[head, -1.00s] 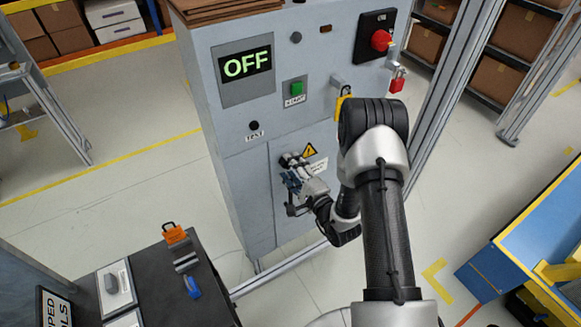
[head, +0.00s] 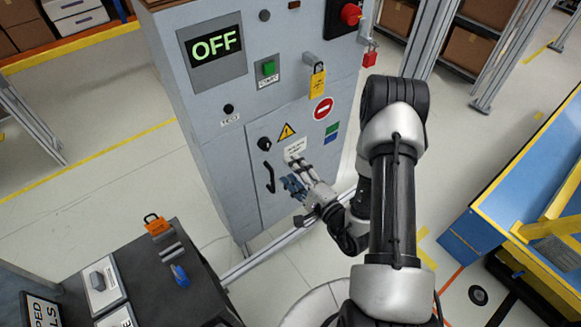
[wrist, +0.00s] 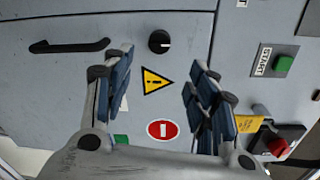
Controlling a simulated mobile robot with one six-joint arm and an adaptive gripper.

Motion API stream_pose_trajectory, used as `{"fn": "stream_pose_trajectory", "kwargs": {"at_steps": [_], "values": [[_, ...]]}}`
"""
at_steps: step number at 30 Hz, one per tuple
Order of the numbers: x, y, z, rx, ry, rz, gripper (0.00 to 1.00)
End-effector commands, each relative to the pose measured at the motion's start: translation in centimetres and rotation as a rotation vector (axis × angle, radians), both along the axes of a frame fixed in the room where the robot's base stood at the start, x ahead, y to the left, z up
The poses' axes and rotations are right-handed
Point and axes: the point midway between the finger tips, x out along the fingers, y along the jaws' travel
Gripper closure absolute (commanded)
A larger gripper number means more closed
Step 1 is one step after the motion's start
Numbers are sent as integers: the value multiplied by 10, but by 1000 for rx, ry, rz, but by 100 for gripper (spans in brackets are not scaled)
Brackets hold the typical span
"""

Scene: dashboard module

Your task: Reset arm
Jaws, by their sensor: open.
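My gripper (head: 291,177) is in front of the lower door of the grey control cabinet (head: 190,125) in the head view. In the wrist view its two blue-padded fingers (wrist: 160,100) stand wide apart, with nothing between them but the cabinet face behind. My arm (head: 392,200) reaches down and bends toward the cabinet from the right. The black door handle (head: 269,178) is left of my gripper and apart from it. A round black knob (head: 264,143) sits above the handle; it also shows in the wrist view (wrist: 159,41).
The cabinet display (head: 215,47) reads OFF. A yellow tag lock (head: 317,82), a red padlock (head: 370,58) and a red rotary switch (head: 351,14) are on the upper right. A dark tool table (head: 195,262) stands lower left; a blue and yellow cart (head: 500,195) stands right.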

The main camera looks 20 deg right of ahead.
Motion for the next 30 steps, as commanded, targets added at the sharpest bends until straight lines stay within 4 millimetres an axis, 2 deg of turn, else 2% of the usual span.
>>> {"fn": "stream_pose_trajectory", "kwargs": {"at_steps": [6,9,11,13,16,18,21,24,27,30], "values": [[0,0,0,0,0,0,47],[2,6,8,11,-8,27,47],[5,17,23,28,-23,77,47],[7,38,50,60,-43,175,47],[-2,82,99,102,-58,382,47],[-18,114,132,113,-50,545,47],[-52,153,168,88,-10,768,47],[-94,182,192,16,52,971,47],[-139,198,204,-101,134,1143,47],[-182,201,208,-260,225,1272,47]]}}
